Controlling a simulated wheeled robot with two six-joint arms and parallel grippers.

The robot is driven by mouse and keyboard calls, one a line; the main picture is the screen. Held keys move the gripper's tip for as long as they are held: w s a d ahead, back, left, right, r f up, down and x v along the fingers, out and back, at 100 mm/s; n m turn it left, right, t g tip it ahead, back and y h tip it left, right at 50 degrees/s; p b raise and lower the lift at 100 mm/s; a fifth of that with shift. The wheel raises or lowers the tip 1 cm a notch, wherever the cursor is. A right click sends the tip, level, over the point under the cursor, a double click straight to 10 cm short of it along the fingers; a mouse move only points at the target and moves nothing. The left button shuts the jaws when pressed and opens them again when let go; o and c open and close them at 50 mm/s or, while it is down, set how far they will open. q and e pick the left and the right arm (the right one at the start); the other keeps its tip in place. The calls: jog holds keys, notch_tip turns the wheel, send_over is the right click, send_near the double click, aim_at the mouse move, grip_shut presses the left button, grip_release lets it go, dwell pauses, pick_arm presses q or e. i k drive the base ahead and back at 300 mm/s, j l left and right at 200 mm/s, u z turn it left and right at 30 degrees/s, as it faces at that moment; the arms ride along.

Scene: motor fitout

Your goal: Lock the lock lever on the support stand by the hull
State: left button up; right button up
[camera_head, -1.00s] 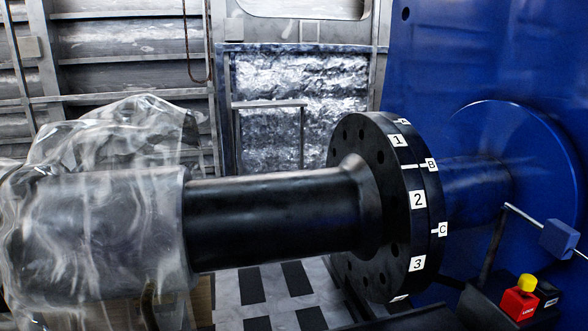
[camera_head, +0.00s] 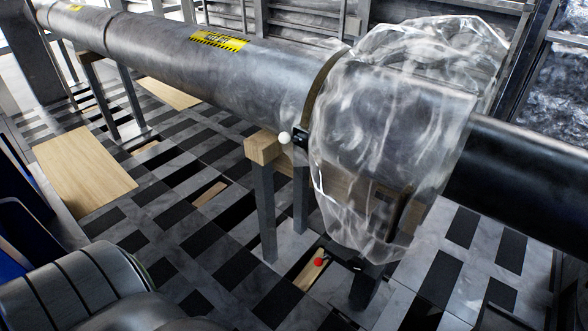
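A long grey shaft (camera_head: 180,45) runs from the upper left to a bulge in clear plastic wrap (camera_head: 390,110). A support stand with a wooden block (camera_head: 262,150) on top stands under the shaft, beside the wrap. A white ball knob (camera_head: 285,138) is at the shaft near this block. A red ball knob (camera_head: 318,262) shows low down near the stand's feet. I cannot tell which knob, if either, belongs to the lock lever, nor its lock state. Another stand (camera_head: 105,95) holds the shaft farther left. Neither gripper is in view.
The floor is a grating of dark and light panels, with wooden boards (camera_head: 82,172) lying on it. A black shaft (camera_head: 520,180) continues to the right of the wrap. A ribbed grey cylinder (camera_head: 75,295) fills the lower left corner. A yellow-and-black label (camera_head: 220,41) is on the shaft.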

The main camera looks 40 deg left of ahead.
aim_at(318, 262)
jog(key=k+l+u, duration=0.15)
jog(key=u, duration=0.75)
jog(key=i+u, duration=0.1)
jog(key=i, duration=0.25)
